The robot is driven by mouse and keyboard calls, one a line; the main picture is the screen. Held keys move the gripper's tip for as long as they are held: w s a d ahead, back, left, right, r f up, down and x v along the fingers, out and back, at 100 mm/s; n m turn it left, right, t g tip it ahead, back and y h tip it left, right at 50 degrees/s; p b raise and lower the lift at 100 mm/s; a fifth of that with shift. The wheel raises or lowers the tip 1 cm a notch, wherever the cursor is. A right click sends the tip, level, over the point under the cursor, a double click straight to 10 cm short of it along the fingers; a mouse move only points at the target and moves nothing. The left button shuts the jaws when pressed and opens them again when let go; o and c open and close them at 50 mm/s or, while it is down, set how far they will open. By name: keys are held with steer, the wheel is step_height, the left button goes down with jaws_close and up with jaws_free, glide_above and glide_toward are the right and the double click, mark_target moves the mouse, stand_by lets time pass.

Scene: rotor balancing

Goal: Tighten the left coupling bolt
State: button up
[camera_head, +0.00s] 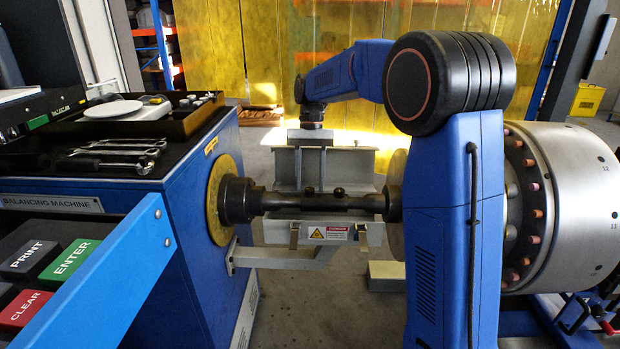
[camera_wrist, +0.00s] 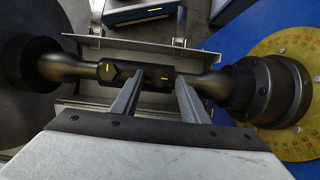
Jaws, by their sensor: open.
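A dark coupling shaft (camera_head: 285,201) runs level between the balancing machine's yellow disc and the rotor side. Two dark bolts stand on it: the left coupling bolt (camera_head: 309,190) and a right one (camera_head: 340,191). In the wrist view left and right are swapped; the left coupling bolt (camera_wrist: 164,78) has a yellow mark and the other bolt (camera_wrist: 107,72) shows its own mark. My gripper (camera_wrist: 160,78) is open, its two fingers straddling the left bolt in that view; contact cannot be told. In the head view my gripper (camera_head: 310,178) points down, just above that bolt.
The yellow graduated disc (camera_head: 222,199) and a big steel rotor (camera_head: 572,205) flank the shaft. A grey trough with a warning label (camera_head: 328,233) lies around and below the shaft. Wrenches (camera_head: 118,152) lie on the machine's top at left.

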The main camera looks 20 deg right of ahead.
steer(key=v, duration=1.7)
steer(key=shift+r, duration=0.25)
